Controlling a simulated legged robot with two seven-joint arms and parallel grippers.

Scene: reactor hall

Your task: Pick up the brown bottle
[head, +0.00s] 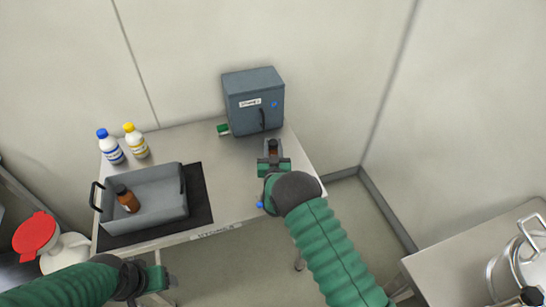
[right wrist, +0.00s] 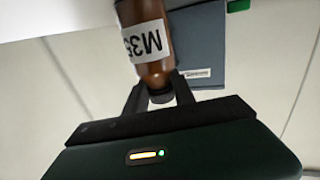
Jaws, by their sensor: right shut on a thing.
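A brown bottle (right wrist: 150,50) with a white label reading in part "M35" is between the fingers of my right gripper (right wrist: 160,95), which is shut on it near its dark cap. In the head view the right gripper (head: 272,158) is over the right part of the table, in front of the grey box, and mostly hides this bottle. Whether the bottle touches the table I cannot tell. A second brown bottle (head: 129,202) with a dark cap leans inside the grey bin. My left gripper (head: 158,278) is low at the left, before the table's front edge; its fingers are unclear.
The grey bin (head: 160,214) with black handles stands on a dark mat (head: 200,205). A blue-capped bottle (head: 111,148) and a yellow-capped bottle (head: 136,142) stand behind it. A grey box (head: 253,100) stands at the back right, beside a small green item (head: 223,129). The table's middle is clear.

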